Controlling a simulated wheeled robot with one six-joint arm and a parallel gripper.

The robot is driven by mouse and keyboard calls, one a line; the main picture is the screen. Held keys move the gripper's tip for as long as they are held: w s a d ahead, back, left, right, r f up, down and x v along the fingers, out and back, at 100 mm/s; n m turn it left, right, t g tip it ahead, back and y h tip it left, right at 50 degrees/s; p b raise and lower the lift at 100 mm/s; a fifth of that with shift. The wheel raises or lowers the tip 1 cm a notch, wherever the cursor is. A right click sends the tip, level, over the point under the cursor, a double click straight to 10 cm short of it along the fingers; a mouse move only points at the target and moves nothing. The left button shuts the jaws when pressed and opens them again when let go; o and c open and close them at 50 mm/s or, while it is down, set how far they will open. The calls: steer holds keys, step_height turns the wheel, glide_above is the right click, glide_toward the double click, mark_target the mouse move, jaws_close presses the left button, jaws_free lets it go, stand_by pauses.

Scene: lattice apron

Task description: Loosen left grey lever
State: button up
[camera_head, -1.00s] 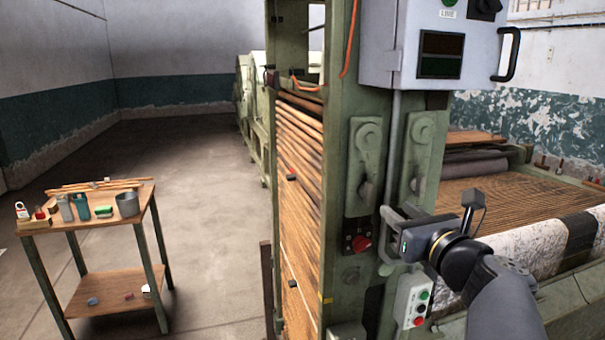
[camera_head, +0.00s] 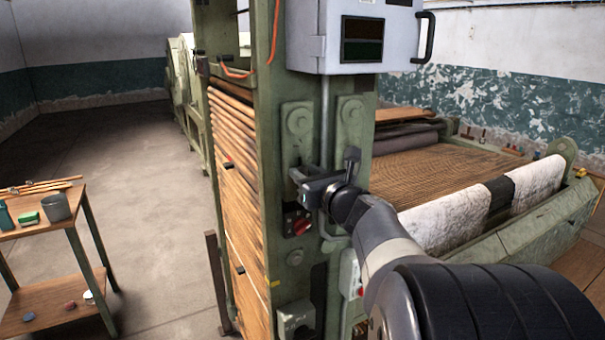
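My gripper (camera_head: 296,182) is at the lower end of the left lever's plate, pointing left. I cannot tell whether its fingers touch the lever or are around it, nor how far apart they are.
A red knob (camera_head: 301,225) sits just below my gripper. A grey control box (camera_head: 352,38) juts out above the levers. A push-button box (camera_head: 349,275) hangs below, partly behind my arm. A wooden cart (camera_head: 52,232) stands at the left, with open floor between.

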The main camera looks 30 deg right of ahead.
steer(key=shift+c, duration=0.2)
steer(key=shift+s, duration=0.1)
jaws_close()
steer(key=shift+b, duration=0.45)
steer(key=shift+a+f+n+b, duration=0.1)
steer(key=shift+a+n+b, duration=0.1)
steer(key=shift+n+b, duration=1.9)
steer(key=shift+a+f+n+b, duration=0.1)
steer(key=shift+a+n+b, duration=0.1)
steer(key=shift+n+b, duration=1.9)
steer(key=shift+a+f+n+b, duration=0.1)
steer(key=shift+a+n+b, duration=0.1)
steer(key=shift+n+b, duration=1.9)
steer(key=shift+r+b, duration=0.1)
steer(key=shift+b, duration=0.25)
